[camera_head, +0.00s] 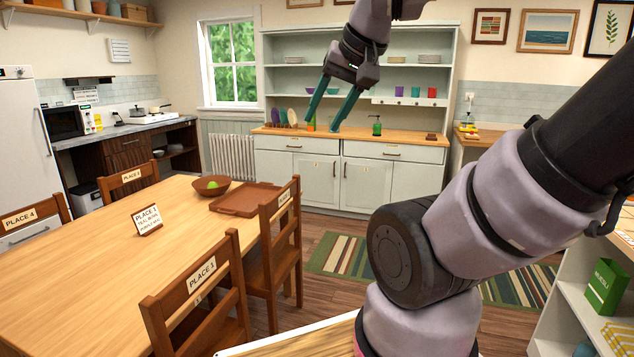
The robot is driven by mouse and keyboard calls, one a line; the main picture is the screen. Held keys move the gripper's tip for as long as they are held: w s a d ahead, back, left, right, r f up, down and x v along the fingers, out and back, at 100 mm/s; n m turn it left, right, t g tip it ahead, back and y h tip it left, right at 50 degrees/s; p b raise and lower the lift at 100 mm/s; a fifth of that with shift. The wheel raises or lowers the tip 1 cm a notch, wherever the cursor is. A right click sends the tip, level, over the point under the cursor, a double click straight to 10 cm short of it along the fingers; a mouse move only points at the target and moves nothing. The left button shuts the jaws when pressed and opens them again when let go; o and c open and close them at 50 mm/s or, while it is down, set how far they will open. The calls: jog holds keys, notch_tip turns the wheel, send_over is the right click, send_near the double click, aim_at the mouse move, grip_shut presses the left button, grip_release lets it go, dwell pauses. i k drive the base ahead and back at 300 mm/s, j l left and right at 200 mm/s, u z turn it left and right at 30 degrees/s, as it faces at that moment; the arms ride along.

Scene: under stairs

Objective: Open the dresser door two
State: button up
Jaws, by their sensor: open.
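The dresser (350,50) is a pale grey-green hutch against the back wall, with open shelves above a wooden counter. Its lower part has drawers with several doors below them. Two middle doors, a left one (317,182) and a right one (367,186), face me and look shut. Small labels on the dresser front are too small to read, so I cannot tell which door is two. My gripper (322,126) is open and empty, its two teal fingers pointing down. It hangs in front of the dresser at about counter height in the picture, apart from the doors.
A long wooden table (85,260) with chairs fills the left and front. A chair (280,245) stands between the table and a striped rug (342,256). A white shelf unit (560,310) is at the right. Floor shows in front of the dresser.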

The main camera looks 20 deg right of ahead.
aim_at(320, 174)
jog(key=i+l+z, duration=0.35)
jog(key=i+l, duration=0.15)
jog(key=i+l+z, duration=0.3)
jog(key=i, duration=0.25)
jog(key=i+l+z, duration=0.2)
jog(key=i+z, duration=0.15)
jog(key=i, duration=0.25)
jog(key=i+z, duration=0.3)
jog(key=i, duration=0.9)
jog(key=i+l+u, duration=0.15)
jog(key=i, duration=0.5)
jog(key=i+l, duration=0.1)
jog(key=i, duration=0.55)
jog(key=i+l+u, duration=0.15)
jog(key=i+u, duration=0.35)
jog(key=i+l+u, duration=1)
jog(key=i+l, duration=0.15)
jog(key=i, duration=0.2)
jog(key=i+l+u, duration=0.1)
jog(key=i, duration=0.2)
